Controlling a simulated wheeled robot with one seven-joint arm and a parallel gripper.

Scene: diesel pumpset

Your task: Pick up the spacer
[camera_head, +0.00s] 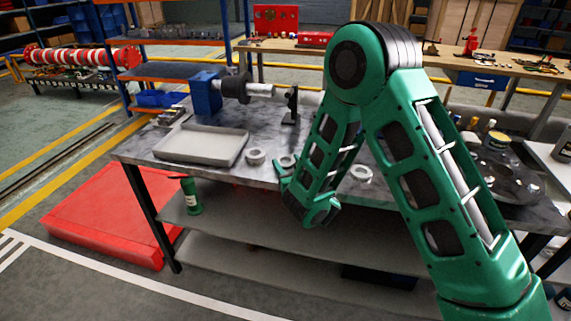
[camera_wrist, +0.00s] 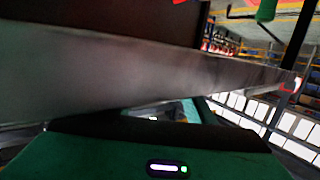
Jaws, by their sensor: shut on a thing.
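Pale ring-shaped spacers are at the front of the grey worktable (camera_head: 215,125) in the head view. One spacer (camera_head: 255,156) lies to the left of my gripper, and another ring (camera_head: 361,173) lies to the right, partly behind my forearm. A third spacer (camera_head: 288,160) is at my gripper (camera_head: 284,172), by the table's front edge. My gripper is shut on this spacer, and the fingers partly hide it. Whether it touches the tabletop cannot be told. The wrist view shows no clear spacer or fingertips.
A shallow grey tray (camera_head: 202,145) sits at the table's left front. A blue vice-like device with a shaft (camera_head: 207,93) stands behind it. A green bottle (camera_head: 190,196) is on the lower shelf. In the wrist view a long grey surface (camera_wrist: 130,70) crosses close by.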

